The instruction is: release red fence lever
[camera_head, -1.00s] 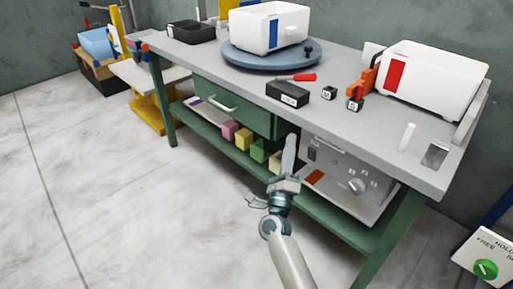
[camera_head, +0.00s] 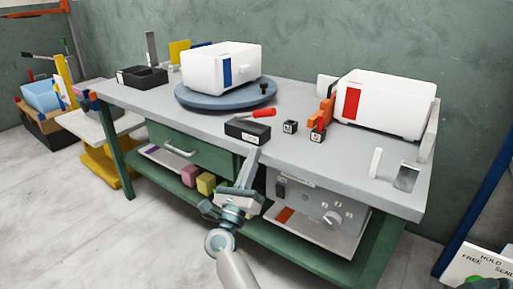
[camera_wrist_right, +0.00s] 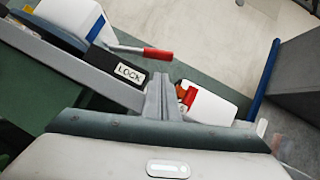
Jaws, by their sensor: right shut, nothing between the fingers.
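A lever with a red handle (camera_head: 264,112) lies on a black block (camera_head: 247,132) near the bench's front edge; in the wrist view this block (camera_wrist_right: 130,73) reads LOCK and the red handle (camera_wrist_right: 158,54) points right. Farther right, a small red lever (camera_head: 318,127) stands on a black block against an orange fence (camera_head: 327,108), beside a white bin with a red stripe (camera_head: 385,103). My right gripper (camera_head: 251,165) is shut and empty, in front of the bench edge, below the LOCK block and apart from both levers. My left gripper is out of view.
A white bin with a blue stripe (camera_head: 222,67) sits on a blue turntable (camera_head: 226,95). A small labelled cube (camera_head: 290,127) stands between the levers. The bench top (camera_head: 340,165) is clear in front. Below are a green drawer (camera_head: 188,150) and a grey control panel (camera_head: 320,210).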

